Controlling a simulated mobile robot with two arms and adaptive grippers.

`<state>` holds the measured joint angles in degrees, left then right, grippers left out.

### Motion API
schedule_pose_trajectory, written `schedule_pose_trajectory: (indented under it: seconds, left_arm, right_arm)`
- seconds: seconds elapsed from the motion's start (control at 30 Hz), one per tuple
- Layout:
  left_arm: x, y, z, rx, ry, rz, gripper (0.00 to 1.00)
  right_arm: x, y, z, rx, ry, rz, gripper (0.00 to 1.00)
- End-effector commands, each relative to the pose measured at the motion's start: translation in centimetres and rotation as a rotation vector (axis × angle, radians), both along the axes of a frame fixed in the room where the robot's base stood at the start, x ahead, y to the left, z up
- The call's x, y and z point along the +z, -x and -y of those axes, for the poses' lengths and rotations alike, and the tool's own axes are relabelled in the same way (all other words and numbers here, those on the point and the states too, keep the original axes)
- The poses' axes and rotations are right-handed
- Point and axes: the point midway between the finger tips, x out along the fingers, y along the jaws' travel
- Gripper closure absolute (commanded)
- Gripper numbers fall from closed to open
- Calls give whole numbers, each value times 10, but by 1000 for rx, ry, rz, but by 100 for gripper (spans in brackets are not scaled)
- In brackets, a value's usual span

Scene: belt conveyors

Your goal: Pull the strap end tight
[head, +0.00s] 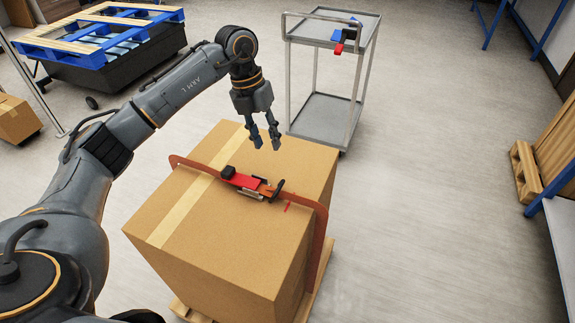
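A brown-orange strap (319,232) runs across the top of a large cardboard box (215,235) and down its right side. A red and black ratchet buckle (252,184) sits on the strap on the box top. A small red piece (287,208) shows by the strap, right of the buckle; I cannot tell if it is the strap end. My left gripper (266,147) hangs above the far part of the box, beyond the buckle, pointing down. Its fingers are apart and nothing is between them. My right gripper is not in view.
The box stands on a wooden pallet (312,292). A grey cart (322,115) stands behind it, with a red and blue tool (340,40) on top. Blue and wooden pallets (100,35) are at back left.

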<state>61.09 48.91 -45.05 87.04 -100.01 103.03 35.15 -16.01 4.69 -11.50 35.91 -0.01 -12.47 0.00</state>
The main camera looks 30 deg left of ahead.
Motion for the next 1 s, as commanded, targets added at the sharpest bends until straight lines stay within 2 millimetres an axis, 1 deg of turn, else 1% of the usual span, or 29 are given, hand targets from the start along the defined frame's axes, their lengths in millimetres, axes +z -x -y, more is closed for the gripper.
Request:
schedule_pose_trajectory:
  seconds: [0.07, 0.17, 0.27, 0.33, 0.4, 0.47, 0.57, 0.7, 0.83, 1.0]
  left_arm:
    - [-2, 1, -1, 2, -6, -4, 66]
    - [-11, 0, 1, 2, -6, -5, 66]
    - [-27, 1, 5, 1, -4, -7, 66]
    - [-42, 1, 9, 0, -3, -8, 66]
    - [-57, 1, 12, -1, -3, -7, 66]
    - [-69, 1, 15, -1, -3, -7, 66]
    - [-90, 0, 20, 0, -3, -5, 66]
    - [-113, 0, 24, 1, -3, -5, 66]
    - [-127, -1, 27, 0, -3, -3, 66]
    - [-134, -2, 29, 1, -3, 0, 66]
  right_arm:
    - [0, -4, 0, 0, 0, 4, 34]
    - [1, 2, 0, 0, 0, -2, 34]
    - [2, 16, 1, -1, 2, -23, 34]
    - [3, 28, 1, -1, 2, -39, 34]
    - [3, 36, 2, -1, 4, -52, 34]
    - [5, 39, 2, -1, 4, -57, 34]
    - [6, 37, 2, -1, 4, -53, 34]
    - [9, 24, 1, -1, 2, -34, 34]
    - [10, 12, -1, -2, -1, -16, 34]
    - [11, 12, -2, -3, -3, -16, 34]
